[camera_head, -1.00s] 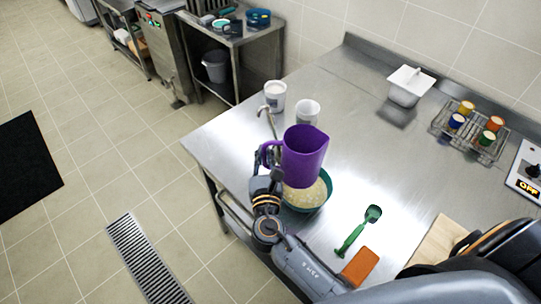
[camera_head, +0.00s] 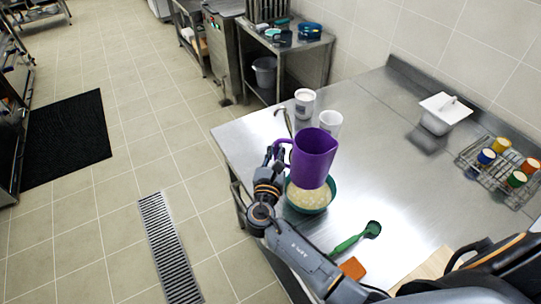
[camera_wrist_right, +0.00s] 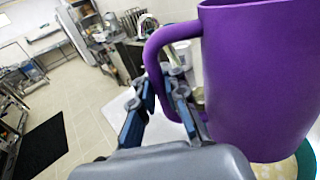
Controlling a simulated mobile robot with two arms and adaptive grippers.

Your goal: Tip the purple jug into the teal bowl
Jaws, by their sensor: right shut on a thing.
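The purple jug (camera_head: 314,158) is held in the air over the near part of the table, looking about upright. My right gripper (camera_head: 277,158) is shut on its handle, at the jug's left side. In the right wrist view the gripper (camera_wrist_right: 158,84) has its fingers at the handle, and the jug (camera_wrist_right: 258,75) fills the right side. The teal bowl (camera_head: 325,203) stands on the table below the jug and holds pale, grainy stuff. The jug hides the bowl's far part. The jug's inside cannot be made out. My left gripper is not in view.
Two white cups (camera_head: 305,103) (camera_head: 329,122) stand behind the jug. A green scoop (camera_head: 357,238) and an orange block (camera_head: 352,268) lie nearer. A white square container (camera_head: 443,113) and a wire rack (camera_head: 484,168) with several coloured cups are to the right. The mid-table (camera_head: 385,165) is clear.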

